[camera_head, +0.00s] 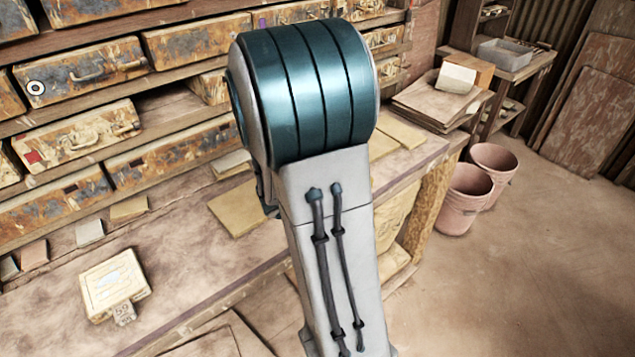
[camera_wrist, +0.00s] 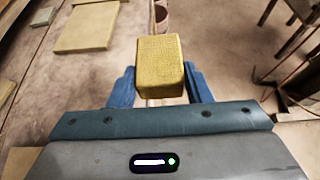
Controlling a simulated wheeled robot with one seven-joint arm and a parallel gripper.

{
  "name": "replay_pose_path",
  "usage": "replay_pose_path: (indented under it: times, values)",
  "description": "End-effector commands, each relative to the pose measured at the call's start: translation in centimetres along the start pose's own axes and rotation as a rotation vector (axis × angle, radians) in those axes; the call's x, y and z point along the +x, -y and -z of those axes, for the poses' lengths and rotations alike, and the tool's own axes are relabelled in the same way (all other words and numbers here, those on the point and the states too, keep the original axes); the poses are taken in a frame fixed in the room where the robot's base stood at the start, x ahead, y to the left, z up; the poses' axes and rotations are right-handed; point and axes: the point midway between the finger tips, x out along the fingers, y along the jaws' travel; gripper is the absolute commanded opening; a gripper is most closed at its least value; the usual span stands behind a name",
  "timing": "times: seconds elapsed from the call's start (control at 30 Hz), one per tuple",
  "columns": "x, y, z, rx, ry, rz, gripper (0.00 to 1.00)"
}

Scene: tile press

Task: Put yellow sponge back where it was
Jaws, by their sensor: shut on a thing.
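The yellow sponge (camera_wrist: 160,68) is a block with rounded edges. In the wrist view it sits between the two blue fingers of my gripper (camera_wrist: 160,88), which is shut on it. The sponge is held out in front of the gripper, over the edge of the workbench as this view shows it. In the head view my own arm fills the middle and hides the gripper and the sponge. Whether the sponge touches anything below cannot be told.
The workbench (camera_head: 172,250) carries a flat tan board (camera_head: 236,208), a small box with a tag (camera_head: 114,284) and several small tiles. Shelves with worn cases (camera_head: 82,72) stand behind it. Pinkish buckets (camera_head: 464,200) stand on the floor at right. The floor at lower right is clear.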

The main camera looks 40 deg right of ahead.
Motion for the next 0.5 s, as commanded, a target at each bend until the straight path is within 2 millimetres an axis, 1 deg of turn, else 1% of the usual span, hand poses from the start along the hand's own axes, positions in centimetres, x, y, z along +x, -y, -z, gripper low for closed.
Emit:
replay_pose_path:
  times: [0.07,0.17,0.5]
  values:
    - [0.2,-0.1,0.0,0.004,0.001,0.012,0.25]
    - [0.6,-1.1,0.5,0.002,0.001,0.013,0.25]
    - [2.9,-6.1,2.8,0.001,0.002,0.013,0.25]
